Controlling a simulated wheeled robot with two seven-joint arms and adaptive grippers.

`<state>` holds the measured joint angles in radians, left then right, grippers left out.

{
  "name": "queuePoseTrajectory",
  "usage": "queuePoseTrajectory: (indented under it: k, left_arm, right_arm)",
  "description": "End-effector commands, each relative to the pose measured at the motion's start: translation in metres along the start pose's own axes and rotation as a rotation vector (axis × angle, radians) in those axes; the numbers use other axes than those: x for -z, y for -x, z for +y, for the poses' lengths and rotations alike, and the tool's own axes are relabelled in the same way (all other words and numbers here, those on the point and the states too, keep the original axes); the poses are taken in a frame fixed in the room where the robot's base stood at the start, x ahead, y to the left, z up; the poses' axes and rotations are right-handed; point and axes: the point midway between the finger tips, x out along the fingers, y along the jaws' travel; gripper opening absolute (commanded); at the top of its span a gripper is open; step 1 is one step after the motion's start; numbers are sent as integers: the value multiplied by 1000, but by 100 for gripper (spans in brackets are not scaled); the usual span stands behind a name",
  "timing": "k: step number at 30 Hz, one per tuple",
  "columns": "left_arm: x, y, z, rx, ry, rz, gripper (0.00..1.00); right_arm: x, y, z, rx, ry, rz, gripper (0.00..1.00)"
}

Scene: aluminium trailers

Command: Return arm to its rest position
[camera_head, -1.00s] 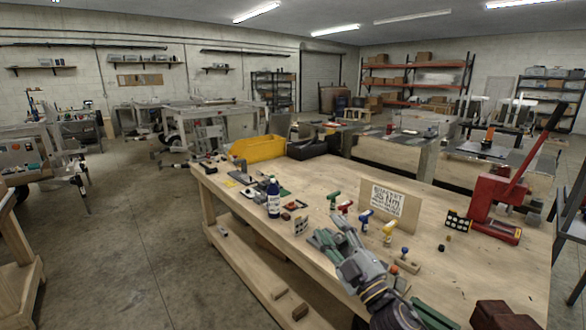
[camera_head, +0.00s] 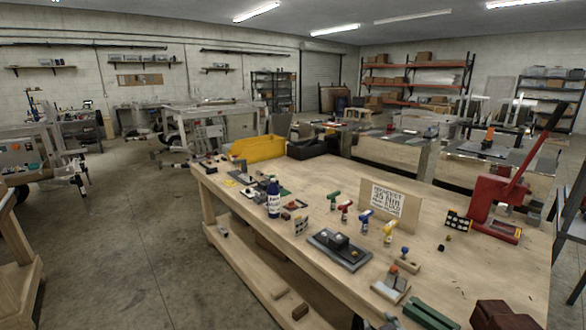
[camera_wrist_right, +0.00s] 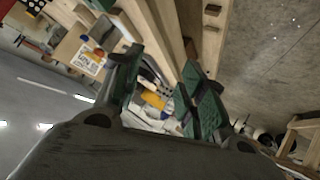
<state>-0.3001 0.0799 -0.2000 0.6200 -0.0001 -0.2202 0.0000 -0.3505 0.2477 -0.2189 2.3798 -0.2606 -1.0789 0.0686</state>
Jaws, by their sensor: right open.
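My right gripper (camera_wrist_right: 160,78) is open in the right wrist view. Its two green-padded fingers stand apart, with nothing held between them. Past the fingers I see the wooden workbench's edge and legs, and the concrete floor. My left gripper is not in view.
On the bench stand a lettered sign (camera_head: 389,204), several coloured driver-like tools, a blue bottle (camera_head: 273,199) and a red lever press (camera_head: 492,205). A yellow bin (camera_head: 258,148) sits at its far end. Open floor (camera_head: 130,240) lies to the left.

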Motion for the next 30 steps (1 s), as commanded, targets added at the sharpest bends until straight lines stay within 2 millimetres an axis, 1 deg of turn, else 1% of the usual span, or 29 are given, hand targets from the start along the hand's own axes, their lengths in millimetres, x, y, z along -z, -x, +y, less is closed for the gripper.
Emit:
queuePoseTrajectory:
  k: [1, 6, 9, 12, 18, 26, 30]
  left_arm:
    - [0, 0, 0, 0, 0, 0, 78]
    - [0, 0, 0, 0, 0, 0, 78]
    - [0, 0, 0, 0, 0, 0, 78]
    - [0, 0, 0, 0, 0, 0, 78]
    - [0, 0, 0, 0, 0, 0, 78]
    - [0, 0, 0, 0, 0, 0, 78]
    - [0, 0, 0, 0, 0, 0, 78]
  right_arm:
    - [-18, 4, -5, 20, -21, -60, 41]
    - [-72, 22, -20, 91, -77, -255, 41]
    - [-98, 34, -28, 129, -100, -348, 41]
    - [-115, 44, -35, 160, -115, -417, 41]
    - [-141, 62, -45, 208, -138, -519, 41]
    - [-166, 84, -56, 261, -157, -626, 41]
    - [-174, 74, -60, 264, -156, -634, 41]
